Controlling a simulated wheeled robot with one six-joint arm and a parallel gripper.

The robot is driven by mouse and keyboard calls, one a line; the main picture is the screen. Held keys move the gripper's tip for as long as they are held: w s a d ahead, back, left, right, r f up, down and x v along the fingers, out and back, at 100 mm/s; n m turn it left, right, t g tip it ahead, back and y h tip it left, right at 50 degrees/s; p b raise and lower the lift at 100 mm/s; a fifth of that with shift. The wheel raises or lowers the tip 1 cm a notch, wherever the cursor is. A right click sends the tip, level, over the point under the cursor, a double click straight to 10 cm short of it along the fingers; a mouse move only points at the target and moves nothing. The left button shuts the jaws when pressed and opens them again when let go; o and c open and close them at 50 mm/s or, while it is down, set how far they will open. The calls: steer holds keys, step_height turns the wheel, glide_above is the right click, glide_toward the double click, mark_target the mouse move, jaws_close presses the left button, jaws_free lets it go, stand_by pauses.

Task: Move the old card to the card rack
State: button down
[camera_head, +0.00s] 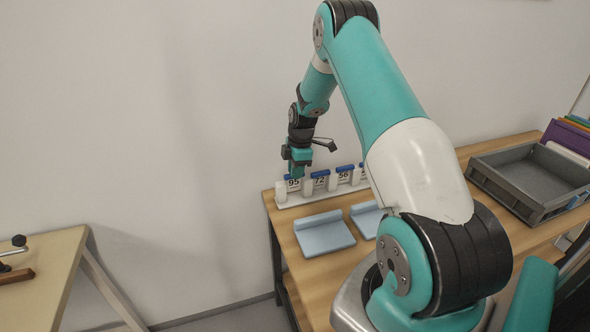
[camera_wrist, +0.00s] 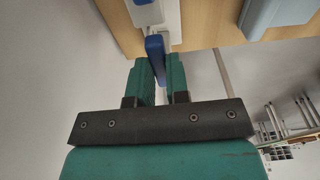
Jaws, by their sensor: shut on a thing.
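The white card rack (camera_head: 347,189) stands along the back left edge of the wooden table. Several white cards with blue tops and black numbers stand upright in it, among them 72 (camera_head: 320,181) and 56 (camera_head: 344,175). My gripper (camera_head: 297,170) is at the rack's left end, shut on the blue top of the card marked 95 (camera_head: 293,185). In the wrist view the blue top (camera_wrist: 155,46) sits between my two green fingers. The card's lower part is hidden there, and I cannot tell whether it rests fully in the rack. No label shows which card is the old one.
Two light-blue, shallow stands (camera_head: 323,237) lie in front of the rack. A grey open bin (camera_head: 499,196) is at the right, with coloured folders (camera_head: 567,136) behind it. A separate table (camera_head: 45,275) is at the far left. The wall is close behind the rack.

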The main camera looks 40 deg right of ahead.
steer(key=shift+f+b, duration=0.3)
steer(key=shift+f, duration=0.25)
steer(key=c, duration=1)
jaws_free()
steer(key=r, duration=0.5)
steer(key=d+r+b, duration=0.1)
steer(key=r, duration=0.5)
steer(key=s+d+r, duration=0.1)
steer(key=r, duration=0.5)
steer(key=shift+r+b, duration=0.2)
steer(key=shift+b, duration=0.15)
